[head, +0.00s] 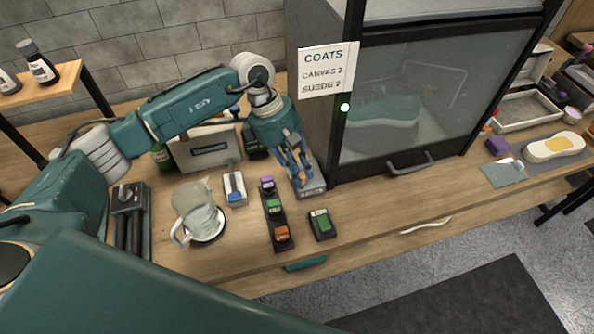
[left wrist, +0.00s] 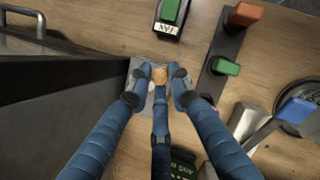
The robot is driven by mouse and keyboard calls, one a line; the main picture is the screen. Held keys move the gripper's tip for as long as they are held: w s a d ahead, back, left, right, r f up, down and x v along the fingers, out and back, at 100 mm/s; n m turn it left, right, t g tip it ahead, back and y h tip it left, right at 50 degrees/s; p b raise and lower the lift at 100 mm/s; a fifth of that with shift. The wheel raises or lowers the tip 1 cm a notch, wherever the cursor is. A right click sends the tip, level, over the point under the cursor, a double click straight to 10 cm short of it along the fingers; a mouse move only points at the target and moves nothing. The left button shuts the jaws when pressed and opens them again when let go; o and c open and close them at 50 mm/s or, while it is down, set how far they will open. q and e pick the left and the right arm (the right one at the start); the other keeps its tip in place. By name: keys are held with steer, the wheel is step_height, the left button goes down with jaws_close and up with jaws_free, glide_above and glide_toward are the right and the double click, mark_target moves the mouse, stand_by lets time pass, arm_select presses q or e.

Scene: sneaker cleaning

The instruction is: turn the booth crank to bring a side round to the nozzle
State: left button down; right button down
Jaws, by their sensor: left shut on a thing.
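The booth (head: 430,90) stands at the back centre with its glass door shut. A sneaker (head: 382,112) shows dimly through the glass; I cannot make out the nozzle. The crank (head: 313,191) sits on the table at the booth's left front corner, its grey base partly under my fingers. My left gripper (head: 301,178) points down at it. In the left wrist view, the fingers (left wrist: 160,80) close around the crank's round tan knob (left wrist: 159,74), with a bit of grey plate visible behind. My right gripper is not in view.
A green button box (head: 322,224) and a strip with purple, green and orange switches (head: 275,213) sit just in front. A glass jug (head: 198,209) and a blue-topped device (head: 235,188) are to the left. A coats sign (head: 325,70) hangs on the booth. A sole-shaped pad (head: 553,147) lies far right.

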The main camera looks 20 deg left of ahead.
arm_select(q)
steer(key=d+n+t+b, duration=0.1)
steer(key=n+b, duration=0.1)
steer(key=d+n+t+b, duration=0.1)
steer(key=n+b, duration=0.1)
steer(key=shift+s+d+f+n, duration=0.15)
steer(key=shift+d+f+n, duration=0.05)
steer(key=shift+n, duration=0.2)
steer(key=shift+w+d+r+n+t+b, duration=0.1)
steer(key=shift+d+n+t+b, duration=0.15)
steer(key=shift+n+b, duration=0.3)
steer(key=shift+w+d+r+n+t+b, duration=0.1)
steer(key=shift+d+n+t+b, duration=0.15)
steer(key=shift+n, duration=0.4)
steer(key=c, duration=1.9)
jaws_free()
steer(key=shift+o, duration=1.3)
steer(key=shift+d, duration=0.1)
